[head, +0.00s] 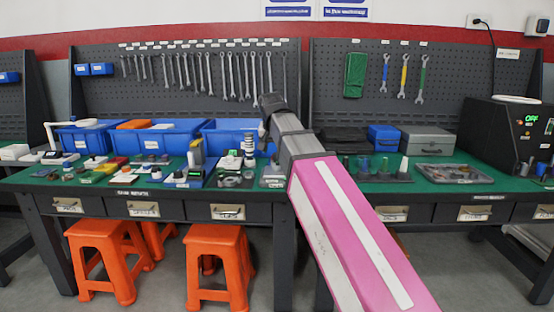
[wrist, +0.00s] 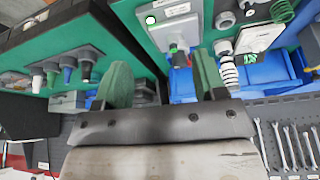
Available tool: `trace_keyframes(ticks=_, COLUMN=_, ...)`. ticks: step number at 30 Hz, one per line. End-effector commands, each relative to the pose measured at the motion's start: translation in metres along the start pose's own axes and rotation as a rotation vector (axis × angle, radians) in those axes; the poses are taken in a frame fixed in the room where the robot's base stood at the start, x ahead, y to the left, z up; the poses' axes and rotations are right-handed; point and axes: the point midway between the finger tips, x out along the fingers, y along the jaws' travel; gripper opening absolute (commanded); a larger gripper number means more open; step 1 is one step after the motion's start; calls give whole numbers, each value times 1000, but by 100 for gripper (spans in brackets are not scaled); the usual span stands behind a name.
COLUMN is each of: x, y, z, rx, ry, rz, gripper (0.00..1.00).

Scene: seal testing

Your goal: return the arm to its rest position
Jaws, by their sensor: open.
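My arm reaches forward over the green workbench (head: 300,183) in the head view, its pink and grey links rising towards the pegboard. My gripper (head: 268,108) is at the arm's far end, above the bench and in front of the pegboard; its fingers are hard to make out there. In the wrist view my gripper (wrist: 160,72) shows two green fingers spread well apart. Nothing shows held between them. The bench top and small parts lie beyond the fingers.
Blue bins (head: 172,138) stand left of my arm, with several small parts in front. A grey case (head: 425,140), a parts tray (head: 450,173) and a black machine (head: 505,130) stand to the right. Orange stools (head: 217,250) are below the bench. Wrenches (head: 230,75) hang behind.

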Motion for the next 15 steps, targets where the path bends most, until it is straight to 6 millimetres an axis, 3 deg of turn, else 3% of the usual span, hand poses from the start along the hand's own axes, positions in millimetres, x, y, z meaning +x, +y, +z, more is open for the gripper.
trace_keyframes(ticks=15, x=56, y=22, z=17, rx=-28, ry=-43, rz=12, gripper=65)
